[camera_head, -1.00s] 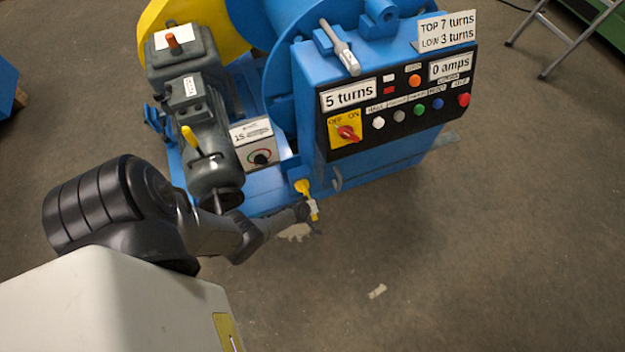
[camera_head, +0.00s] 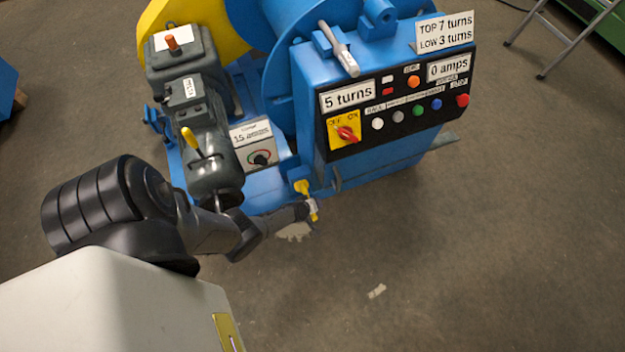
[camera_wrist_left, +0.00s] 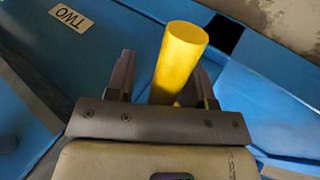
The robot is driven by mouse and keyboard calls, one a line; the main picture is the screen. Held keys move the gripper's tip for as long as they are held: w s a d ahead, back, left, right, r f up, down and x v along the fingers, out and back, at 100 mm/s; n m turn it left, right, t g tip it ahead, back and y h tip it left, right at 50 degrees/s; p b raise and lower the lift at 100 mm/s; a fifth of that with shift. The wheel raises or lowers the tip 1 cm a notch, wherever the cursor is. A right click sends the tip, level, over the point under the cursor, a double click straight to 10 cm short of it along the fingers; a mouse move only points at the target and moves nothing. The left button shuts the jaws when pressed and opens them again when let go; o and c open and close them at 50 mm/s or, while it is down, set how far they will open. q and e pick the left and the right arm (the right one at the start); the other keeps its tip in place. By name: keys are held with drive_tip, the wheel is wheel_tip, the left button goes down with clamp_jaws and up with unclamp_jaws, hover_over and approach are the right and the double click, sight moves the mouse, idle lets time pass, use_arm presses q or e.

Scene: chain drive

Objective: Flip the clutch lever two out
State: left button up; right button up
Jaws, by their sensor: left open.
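The clutch lever two is a yellow round handle (camera_wrist_left: 180,60) beside a "TWO" label (camera_wrist_left: 70,18) in the left wrist view. In the head view, yellow lever parts (camera_head: 302,187) show low at the front of the blue machine. My left gripper (camera_wrist_left: 163,75) is open, with its two dark fingers on either side of the yellow handle. The right finger is partly hidden behind the handle, and I cannot tell whether either finger touches it. In the head view my left gripper (camera_head: 309,208) is at the lever, small and partly unclear. My right gripper is not in view.
The blue machine (camera_head: 310,100) carries a control panel with buttons, a yellow OFF/ON switch (camera_head: 344,130) and a "5 turns" sign (camera_head: 347,95). A grey motor unit (camera_head: 212,150) with another yellow lever (camera_head: 191,141) stands left of it. The floor at the right is mostly clear.

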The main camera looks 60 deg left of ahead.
use_arm(q)
drive_tip(key=p+v, duration=1.1)
drive_tip(key=v, duration=0.2)
drive_tip(key=shift+s+r, duration=0.25)
drive_tip(key=shift+s, duration=0.05)
idle(0.4)
